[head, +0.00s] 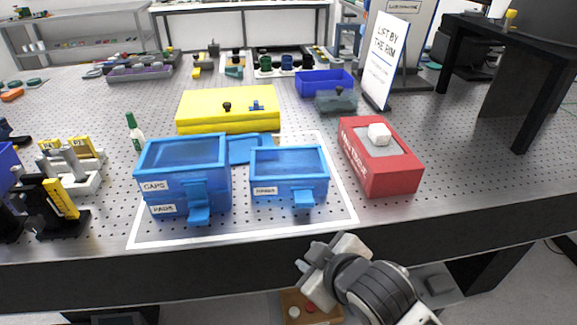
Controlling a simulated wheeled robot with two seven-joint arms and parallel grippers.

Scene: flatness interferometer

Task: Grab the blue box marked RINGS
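A small open blue box (288,163) stands inside the white outline on the perforated table. Its white front label is too blurred to read surely but may say RINGS, and a blue latch tab (303,199) sticks out in front. To its left stand stacked blue boxes (183,153) labelled CAPS above and PADS below, with a latch at the front. My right gripper (309,254) is below and in front of the table edge, apart from the small box and holding nothing visible. Its finger opening is unclear. My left gripper is out of view.
A flat blue piece (248,149) lies behind the boxes, before a yellow case (228,110). Fixtures (70,165) crowd the left.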

